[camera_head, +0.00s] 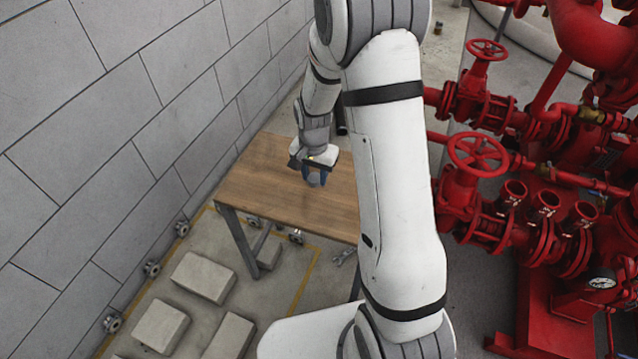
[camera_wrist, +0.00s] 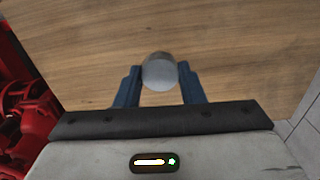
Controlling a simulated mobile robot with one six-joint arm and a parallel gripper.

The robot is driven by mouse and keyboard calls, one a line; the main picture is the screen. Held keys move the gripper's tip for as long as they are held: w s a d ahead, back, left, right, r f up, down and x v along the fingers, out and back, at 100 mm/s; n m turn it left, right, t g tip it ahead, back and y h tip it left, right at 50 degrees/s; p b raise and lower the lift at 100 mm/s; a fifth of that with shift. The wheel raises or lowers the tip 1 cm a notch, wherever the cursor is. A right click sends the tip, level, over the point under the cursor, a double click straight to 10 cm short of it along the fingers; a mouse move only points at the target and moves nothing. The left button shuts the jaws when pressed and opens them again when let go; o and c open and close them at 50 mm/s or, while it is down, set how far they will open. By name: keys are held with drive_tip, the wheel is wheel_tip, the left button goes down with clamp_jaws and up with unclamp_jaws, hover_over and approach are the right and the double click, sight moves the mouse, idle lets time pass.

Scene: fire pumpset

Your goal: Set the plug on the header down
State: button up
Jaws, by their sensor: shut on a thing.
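A grey, round plug (camera_wrist: 159,71) sits between the two blue fingers of my gripper (camera_wrist: 160,84) in the wrist view. The fingers are shut on its sides. In the head view my gripper (camera_head: 314,177) points down over the wooden table (camera_head: 258,190). The plug is small there, and I cannot tell whether it touches the table top. The red header (camera_head: 540,225) stands at the right of the head view, well apart from my gripper. It has several upright, open-topped stubs. My arm hides part of the table's right side.
A grey block wall (camera_head: 130,110) runs along the table's left side. Pale blocks (camera_head: 203,277) and small metal fittings (camera_head: 152,268) lie on the floor in front. Red handwheels (camera_head: 477,150) and valves stand beside the header. The table top around my gripper looks clear.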

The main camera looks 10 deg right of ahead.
sight(315, 178)
drive_tip(key=shift+f+b, duration=0.3)
drive_tip(key=shift+f, duration=1.6)
drive_tip(key=shift+f, duration=0.2)
drive_tip(key=o, duration=1.1)
drive_tip(key=shift+r, duration=0.1)
wheel_tip(315, 178, up, 12)
drive_tip(key=shift+r+p, duration=0.1)
drive_tip(key=shift+p, duration=0.85)
